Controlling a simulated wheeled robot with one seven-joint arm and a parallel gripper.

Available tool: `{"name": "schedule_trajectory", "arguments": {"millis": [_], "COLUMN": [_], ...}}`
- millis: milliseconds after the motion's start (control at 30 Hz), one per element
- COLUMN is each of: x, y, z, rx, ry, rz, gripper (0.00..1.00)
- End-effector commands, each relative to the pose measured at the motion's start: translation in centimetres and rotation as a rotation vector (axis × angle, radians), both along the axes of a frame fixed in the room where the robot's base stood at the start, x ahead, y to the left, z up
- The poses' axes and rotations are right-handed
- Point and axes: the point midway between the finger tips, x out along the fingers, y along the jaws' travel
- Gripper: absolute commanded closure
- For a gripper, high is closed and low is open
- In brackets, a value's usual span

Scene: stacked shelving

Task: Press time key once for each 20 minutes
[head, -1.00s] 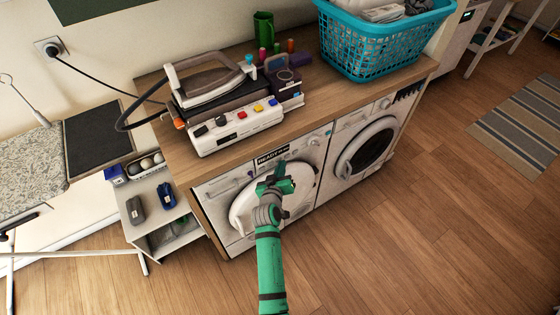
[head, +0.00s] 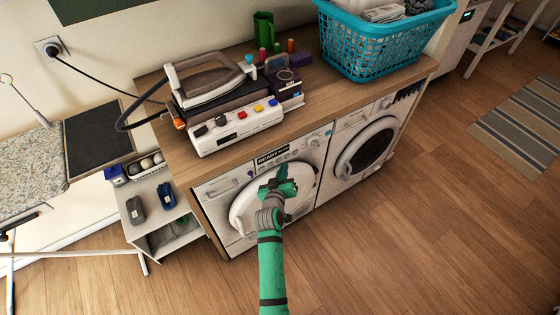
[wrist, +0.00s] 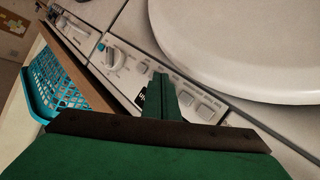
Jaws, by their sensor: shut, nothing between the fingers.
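The left washing machine (head: 222,218) has a control panel with a dark display (head: 272,157) showing white lettering that starts "READY". My gripper (head: 284,170) is shut and empty in front of this panel, just below the display and over the top of the round door. In the wrist view, my gripper's green fingers (wrist: 161,93) stand out before the panel and partly hide the display. Pale keys (wrist: 187,98) lie to their right and a round knob (wrist: 115,58) to their left. Key labels are too small to read, so I cannot tell which is the time key or whether the fingertips touch one.
A second washer (head: 366,150) stands to the right under the wooden counter (head: 310,110). The counter holds an iron (head: 205,80), a white box with coloured buttons (head: 235,128) and a blue basket (head: 375,52). A small shelf unit (head: 150,185) stands left. The floor in front is clear.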

Motion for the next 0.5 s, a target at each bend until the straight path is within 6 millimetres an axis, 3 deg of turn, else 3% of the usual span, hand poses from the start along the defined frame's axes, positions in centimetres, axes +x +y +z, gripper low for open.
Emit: {"name": "schedule_trajectory", "arguments": {"millis": [500], "x": [-2.8], "y": [-2.0], "z": [-0.1], "rx": [0.002], "ry": [0.001], "rz": [-0.001], "gripper": [1.0]}}
